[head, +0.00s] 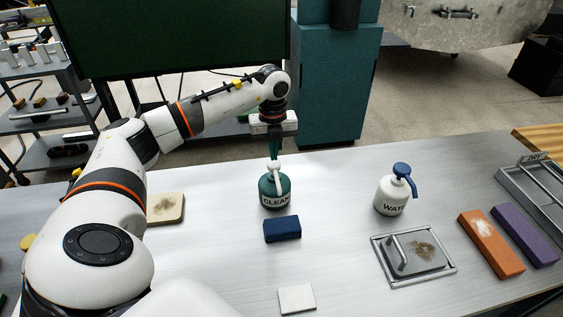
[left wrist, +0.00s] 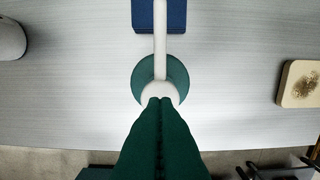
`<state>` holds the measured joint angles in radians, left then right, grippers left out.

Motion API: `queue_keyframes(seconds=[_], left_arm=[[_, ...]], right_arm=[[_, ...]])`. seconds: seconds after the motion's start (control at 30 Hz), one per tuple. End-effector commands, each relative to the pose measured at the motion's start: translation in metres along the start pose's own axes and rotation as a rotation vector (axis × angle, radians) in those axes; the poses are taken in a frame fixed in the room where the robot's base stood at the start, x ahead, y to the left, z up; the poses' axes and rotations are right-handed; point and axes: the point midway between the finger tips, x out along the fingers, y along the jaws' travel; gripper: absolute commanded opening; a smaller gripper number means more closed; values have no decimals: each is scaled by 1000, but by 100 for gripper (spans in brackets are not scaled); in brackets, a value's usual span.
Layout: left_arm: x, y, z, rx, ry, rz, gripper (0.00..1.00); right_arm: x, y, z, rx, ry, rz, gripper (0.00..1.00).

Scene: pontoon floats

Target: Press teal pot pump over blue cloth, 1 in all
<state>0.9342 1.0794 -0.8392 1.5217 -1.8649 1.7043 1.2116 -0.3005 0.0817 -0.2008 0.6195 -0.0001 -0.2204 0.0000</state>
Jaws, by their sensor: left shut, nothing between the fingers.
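The teal pot (head: 274,191), labelled CLEAN, stands upright on the table with a white pump head and spout (head: 275,170) pointing toward the near side. The blue cloth (head: 282,229) is a dark blue folded block lying just in front of the pot. My left gripper (head: 273,156) is shut and points down right above the pump head. In the left wrist view its closed green fingertips (left wrist: 160,100) overlap the white pump top; whether they touch is hard to tell. There the spout reaches over the blue cloth (left wrist: 158,14). My right gripper is not in view.
A white WATER pot (head: 391,195) with a blue pump stands to the right. A framed grey plate with a handle (head: 415,255), an orange block (head: 490,243) and a purple block (head: 525,235) lie nearer right. A tan pad (head: 166,208) and white tile (head: 297,299) also lie there.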

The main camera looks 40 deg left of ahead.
Motion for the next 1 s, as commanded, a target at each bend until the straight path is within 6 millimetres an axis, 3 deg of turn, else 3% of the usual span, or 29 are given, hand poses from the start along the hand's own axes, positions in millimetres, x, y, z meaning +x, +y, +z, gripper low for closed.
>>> queue_keyframes(seconds=[0.47,1.0], left_arm=[[1,0,0,0,0,0,0],[18,0,0,0,0,0,0]], right_arm=[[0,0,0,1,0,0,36],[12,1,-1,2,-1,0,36]])
